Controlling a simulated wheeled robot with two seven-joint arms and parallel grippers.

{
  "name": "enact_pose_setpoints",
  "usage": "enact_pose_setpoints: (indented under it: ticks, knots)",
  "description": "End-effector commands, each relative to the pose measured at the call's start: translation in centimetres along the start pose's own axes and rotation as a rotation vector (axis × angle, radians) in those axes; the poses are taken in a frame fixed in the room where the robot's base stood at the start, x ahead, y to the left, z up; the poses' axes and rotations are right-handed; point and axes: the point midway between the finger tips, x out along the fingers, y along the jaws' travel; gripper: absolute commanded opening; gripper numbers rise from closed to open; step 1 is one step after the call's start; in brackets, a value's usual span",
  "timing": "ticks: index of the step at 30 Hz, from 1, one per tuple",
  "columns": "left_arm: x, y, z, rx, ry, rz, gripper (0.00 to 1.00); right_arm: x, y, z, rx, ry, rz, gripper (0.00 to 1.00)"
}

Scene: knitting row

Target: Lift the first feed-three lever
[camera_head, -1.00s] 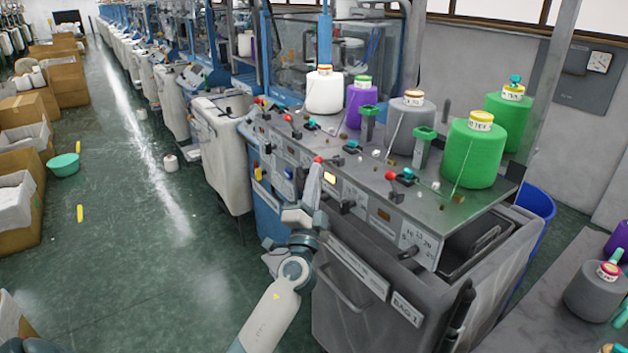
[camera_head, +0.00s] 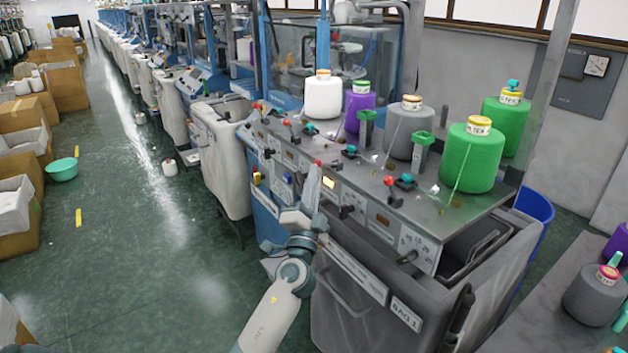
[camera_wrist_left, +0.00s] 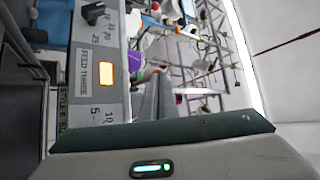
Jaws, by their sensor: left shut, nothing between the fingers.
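The machine's front panel carries a lit amber display (camera_head: 329,182). The wrist view shows that display (camera_wrist_left: 107,67) beside a "FEED THREE" label (camera_wrist_left: 83,68). A red-knobbed lever (camera_head: 317,163) stands at the panel's top edge, just behind my left fingertips in the head view; a red knob (camera_wrist_left: 179,98) also shows just past the fingers in the wrist view. My left gripper (camera_head: 312,182) points up in front of the panel, shut and empty. Whether it touches the lever is not clear. My right gripper is out of view.
Other levers with red (camera_head: 389,181) and teal (camera_head: 351,149) knobs line the deck. Yarn cones, white (camera_head: 323,97) and green (camera_head: 470,160) among them, stand behind. A grey bin (camera_head: 365,310) is below the panel. The floor at left is mostly clear.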

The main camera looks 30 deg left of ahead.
Motion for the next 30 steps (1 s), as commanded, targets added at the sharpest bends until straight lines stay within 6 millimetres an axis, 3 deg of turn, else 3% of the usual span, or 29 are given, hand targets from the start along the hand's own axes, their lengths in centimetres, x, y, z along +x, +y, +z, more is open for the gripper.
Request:
enact_pose_setpoints:
  ticks: [21, 30]
  knots:
    - [3.0, -2.9, -2.4, -0.003, 0.0, -0.002, 0.0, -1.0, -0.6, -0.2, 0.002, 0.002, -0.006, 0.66]
    - [4.2, -3.2, -3.4, 0.0, 0.0, 0.0, 0.0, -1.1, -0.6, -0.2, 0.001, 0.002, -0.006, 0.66]
